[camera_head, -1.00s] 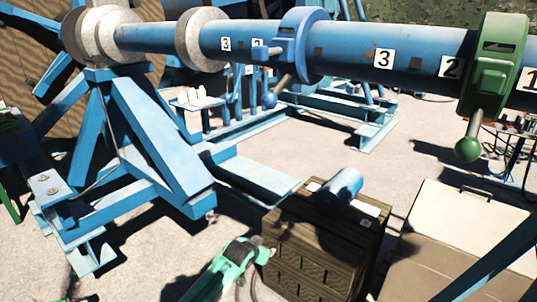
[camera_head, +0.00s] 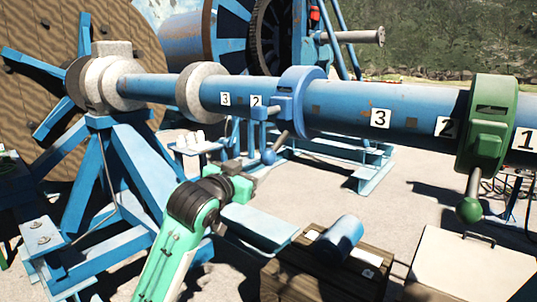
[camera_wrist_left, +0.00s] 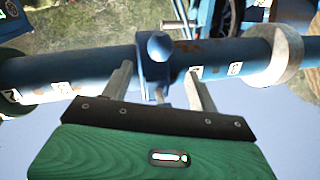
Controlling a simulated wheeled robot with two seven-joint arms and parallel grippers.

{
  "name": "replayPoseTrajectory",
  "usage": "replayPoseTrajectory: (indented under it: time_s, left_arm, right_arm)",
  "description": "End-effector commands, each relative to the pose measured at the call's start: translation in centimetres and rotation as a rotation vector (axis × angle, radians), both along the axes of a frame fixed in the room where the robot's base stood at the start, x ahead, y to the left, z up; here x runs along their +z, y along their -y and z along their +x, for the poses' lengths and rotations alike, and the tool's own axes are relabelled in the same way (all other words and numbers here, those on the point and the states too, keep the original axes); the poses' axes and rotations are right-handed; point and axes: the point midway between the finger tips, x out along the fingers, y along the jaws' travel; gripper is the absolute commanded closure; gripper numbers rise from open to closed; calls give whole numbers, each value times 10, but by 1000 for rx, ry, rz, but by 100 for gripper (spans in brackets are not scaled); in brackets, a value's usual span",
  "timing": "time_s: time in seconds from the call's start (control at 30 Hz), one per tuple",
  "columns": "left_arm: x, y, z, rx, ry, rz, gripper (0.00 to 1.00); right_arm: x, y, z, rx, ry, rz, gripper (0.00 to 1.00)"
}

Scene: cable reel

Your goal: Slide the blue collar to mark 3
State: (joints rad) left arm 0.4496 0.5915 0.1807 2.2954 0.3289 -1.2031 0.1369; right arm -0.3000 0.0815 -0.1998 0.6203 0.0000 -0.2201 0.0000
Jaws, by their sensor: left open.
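The blue collar (camera_head: 303,95) sits around the long blue pipe (camera_head: 345,100), with a lever and round knob (camera_head: 268,157) hanging below. Number plates 3 (camera_head: 225,99) and 2 (camera_head: 257,100) are left of it; another plate 3 (camera_head: 380,118) is to its right. My left gripper (camera_head: 250,168) is below the pipe, near the knob. In the left wrist view, its open fingers (camera_wrist_left: 158,75) point at the pipe, and the collar's knob (camera_wrist_left: 160,45) shows between them. I cannot tell whether the fingers touch the collar. My right gripper is not in view.
A green collar (camera_head: 487,125) sits on the pipe at right, by plates 2 (camera_head: 447,127) and 1. A grey disc (camera_head: 200,90) is on the pipe at left. Blue trestle legs (camera_head: 130,165) stand below. A wooden crate (camera_head: 325,275) and pale box (camera_head: 470,268) are in front.

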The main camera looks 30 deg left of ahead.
Motion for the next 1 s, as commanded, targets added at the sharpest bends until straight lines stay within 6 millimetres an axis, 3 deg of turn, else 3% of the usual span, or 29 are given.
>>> replayPoseTrajectory:
  time_s: [0.3, 0.5, 0.93, 1.0]
  left_arm:
    - [3, -8, 68, 0, -4, -1, 40]
    - [1, -11, 94, 0, -2, -1, 40]
    - [0, -12, 104, 0, -1, 1, 40]
    - [0, -12, 104, 0, -1, 1, 52]
  right_arm:
    - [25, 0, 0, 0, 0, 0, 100]
    - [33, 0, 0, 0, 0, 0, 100]
    - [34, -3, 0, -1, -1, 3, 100]
    - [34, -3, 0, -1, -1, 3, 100]
